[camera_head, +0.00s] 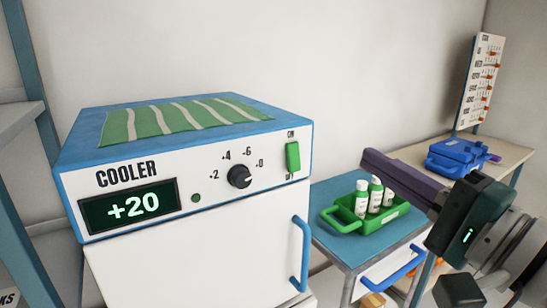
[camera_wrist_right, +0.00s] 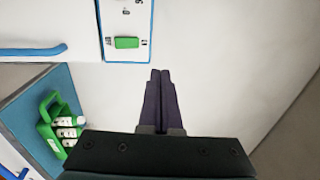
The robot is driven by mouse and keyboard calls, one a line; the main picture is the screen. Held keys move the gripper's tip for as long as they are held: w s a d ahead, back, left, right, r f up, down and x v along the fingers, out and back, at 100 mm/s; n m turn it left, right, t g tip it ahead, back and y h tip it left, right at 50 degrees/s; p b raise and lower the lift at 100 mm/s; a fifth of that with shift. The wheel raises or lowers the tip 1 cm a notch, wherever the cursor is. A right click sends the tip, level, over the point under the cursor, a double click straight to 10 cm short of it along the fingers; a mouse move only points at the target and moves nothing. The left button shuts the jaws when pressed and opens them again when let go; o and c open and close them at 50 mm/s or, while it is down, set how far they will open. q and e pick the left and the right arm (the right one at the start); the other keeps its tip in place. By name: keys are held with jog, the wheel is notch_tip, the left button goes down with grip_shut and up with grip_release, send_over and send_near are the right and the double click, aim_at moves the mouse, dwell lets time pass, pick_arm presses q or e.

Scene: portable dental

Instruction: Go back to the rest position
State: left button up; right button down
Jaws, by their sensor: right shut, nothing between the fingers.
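My right gripper (camera_head: 366,158) comes in from the right in the head view, its purple fingers pointing left above the small blue-topped table. It is shut and empty. In the right wrist view the two closed fingers (camera_wrist_right: 160,75) point at bare pale wall. The gripper is apart from the cooler (camera_head: 200,200), to the right of its front. The cooler's display reads +20, and its green switch (camera_head: 292,157) is at the panel's right; the switch also shows in the right wrist view (camera_wrist_right: 127,42). My left gripper is not in view.
A green basket (camera_head: 345,225) with several white bottles stands on the blue-topped table (camera_head: 335,190), close to my right arm. A blue case (camera_head: 458,157) lies on the bench at the right. Shelving stands at the left.

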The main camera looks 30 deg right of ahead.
dwell(0.5)
jog(key=s+a+f+n+g+y, duration=0.1)
jog(key=s+a+f+n+g, duration=0.3)
jog(key=a+f+n+g, duration=0.5)
jog(key=s+f+n+g+h, duration=0.1)
jog(key=s+f+n+g, duration=0.2)
jog(key=s+n, duration=0.25)
jog(key=s+f+n+g+h, duration=0.1)
jog(key=s+f+n+g, duration=0.1)
jog(key=s+n+g, duration=0.35)
notch_tip(320, 180, up, 38)
jog(key=s+m+t+p, duration=0.1)
jog(key=s+p, duration=0.1)
jog(key=p, duration=3.6)
jog(key=shift+s+h, duration=0.15)
jog(key=shift+h, duration=0.15)
jog(key=shift+f+t, duration=0.1)
jog(key=shift+t, duration=0.15)
